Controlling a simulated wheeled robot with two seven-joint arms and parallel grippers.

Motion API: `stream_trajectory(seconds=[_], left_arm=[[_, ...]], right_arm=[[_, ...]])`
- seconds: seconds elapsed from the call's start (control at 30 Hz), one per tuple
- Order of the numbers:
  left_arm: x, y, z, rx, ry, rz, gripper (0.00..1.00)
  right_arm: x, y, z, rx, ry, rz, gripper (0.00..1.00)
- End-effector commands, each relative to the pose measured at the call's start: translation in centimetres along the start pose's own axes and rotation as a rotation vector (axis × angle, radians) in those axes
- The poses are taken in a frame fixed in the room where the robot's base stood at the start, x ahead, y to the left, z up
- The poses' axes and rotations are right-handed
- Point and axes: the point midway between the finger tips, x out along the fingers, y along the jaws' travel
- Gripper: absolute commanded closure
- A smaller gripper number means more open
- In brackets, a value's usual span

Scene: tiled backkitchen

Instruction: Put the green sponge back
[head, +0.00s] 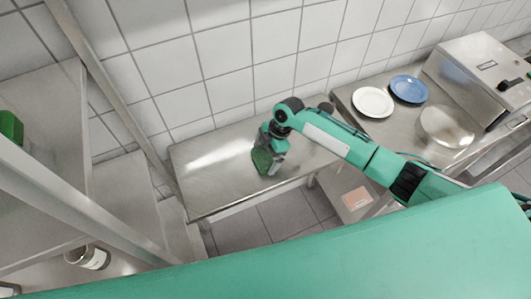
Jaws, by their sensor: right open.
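A dark green block that looks like the green sponge (261,160) is on the low steel table (214,182) in the middle of the head view. My right gripper (268,162) is open right at it, with the arm reaching in from the right. The fingers and wrist hide part of the sponge, and I cannot tell whether they touch it. My left gripper is not in view.
Another green object (11,128) sits on the steel shelf at the far left. A jar (88,257) stands on a lower shelf. A white plate (373,102) and a blue plate (409,89) lie on the right counter. The low table's left part is clear.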

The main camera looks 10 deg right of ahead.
Motion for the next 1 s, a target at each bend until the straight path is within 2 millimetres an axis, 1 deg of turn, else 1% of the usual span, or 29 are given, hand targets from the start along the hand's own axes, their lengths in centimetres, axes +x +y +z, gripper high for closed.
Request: stream_trajectory(seconds=[0.07, 0.17, 0.27, 0.5, 0.63, 0.8, 1.0], left_arm=[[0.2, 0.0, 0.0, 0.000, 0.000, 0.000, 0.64], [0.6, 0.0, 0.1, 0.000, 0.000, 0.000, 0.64], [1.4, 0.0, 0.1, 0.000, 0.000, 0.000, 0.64], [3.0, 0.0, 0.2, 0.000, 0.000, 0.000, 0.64], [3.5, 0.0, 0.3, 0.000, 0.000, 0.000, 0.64], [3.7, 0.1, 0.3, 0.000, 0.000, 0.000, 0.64], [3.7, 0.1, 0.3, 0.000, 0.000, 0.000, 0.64]], right_arm=[[-0.3, 0.1, 0.1, 0.000, 0.000, 0.001, 0.00], [-1.3, 0.1, 0.1, -0.001, 0.001, 0.002, 0.00], [-3.1, 0.1, 0.2, -0.002, -0.002, 0.005, 0.00], [-8.2, 0.1, 0.2, -0.001, -0.001, 0.004, 0.00], [-10.4, 0.1, 0.1, 0.000, -0.001, 0.003, 0.00], [-11.8, 0.0, 0.0, 0.000, 0.000, 0.001, 0.00], [-12.1, 0.0, 0.0, 0.000, 0.000, 0.000, 0.00]])
